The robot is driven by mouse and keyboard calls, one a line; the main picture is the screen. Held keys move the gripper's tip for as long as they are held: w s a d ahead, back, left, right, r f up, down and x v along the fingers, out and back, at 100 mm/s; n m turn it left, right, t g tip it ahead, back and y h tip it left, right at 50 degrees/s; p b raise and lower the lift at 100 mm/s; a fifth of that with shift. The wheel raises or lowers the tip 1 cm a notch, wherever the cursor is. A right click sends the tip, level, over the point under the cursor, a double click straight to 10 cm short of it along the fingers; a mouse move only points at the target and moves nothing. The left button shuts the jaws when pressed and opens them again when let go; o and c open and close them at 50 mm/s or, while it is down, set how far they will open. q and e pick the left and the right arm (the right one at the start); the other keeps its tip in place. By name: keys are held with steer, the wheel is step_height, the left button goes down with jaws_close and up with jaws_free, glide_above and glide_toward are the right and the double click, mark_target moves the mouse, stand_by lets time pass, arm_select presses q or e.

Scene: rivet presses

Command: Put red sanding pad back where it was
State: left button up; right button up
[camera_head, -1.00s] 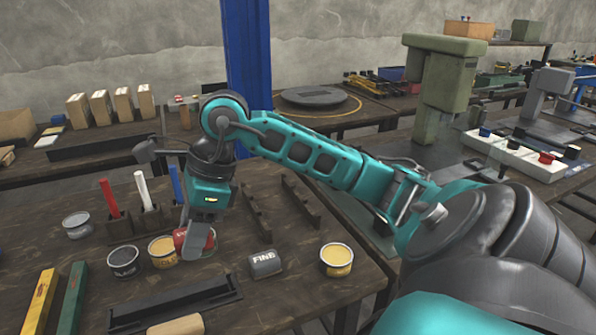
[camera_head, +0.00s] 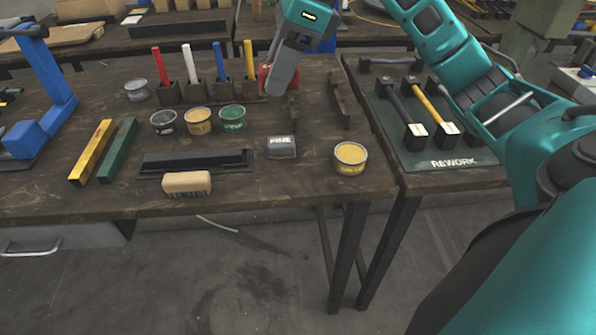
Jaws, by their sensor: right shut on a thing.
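Whether the pad touches the bench I cannot tell. A grey pad marked FINE (camera_head: 282,147) lies nearer the front, left of an open yellow tin (camera_head: 350,158). My left gripper is not in view.
Two dark slotted rails (camera_head: 340,103) stand beside and right of the gripper. Several tins, including a green one (camera_head: 233,118), stand left of it. A black tray (camera_head: 195,161) and a brush (camera_head: 186,183) lie in front. A green REWORK mat (camera_head: 450,160) holds hammers.

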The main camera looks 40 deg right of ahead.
steer(key=b, duration=0.3)
glide_above(277, 181)
steer(key=d, duration=0.1)
steer(key=f, duration=0.9)
steer(key=s+f, duration=0.1)
steer(key=f, duration=0.4)
steer(key=shift+f, duration=0.35)
steer(key=shift+f+b, duration=0.4)
steer(key=shift+f, duration=0.5)
step_height(277, 181, down, 3)
steer(key=shift+w+f+b, duration=0.1)
steer(key=shift+f+b, duration=0.1)
steer(key=shift+b, duration=0.1)
steer(key=shift+f, duration=0.15)
steer(key=o, duration=0.9)
steer(key=shift+o, duration=0.2)
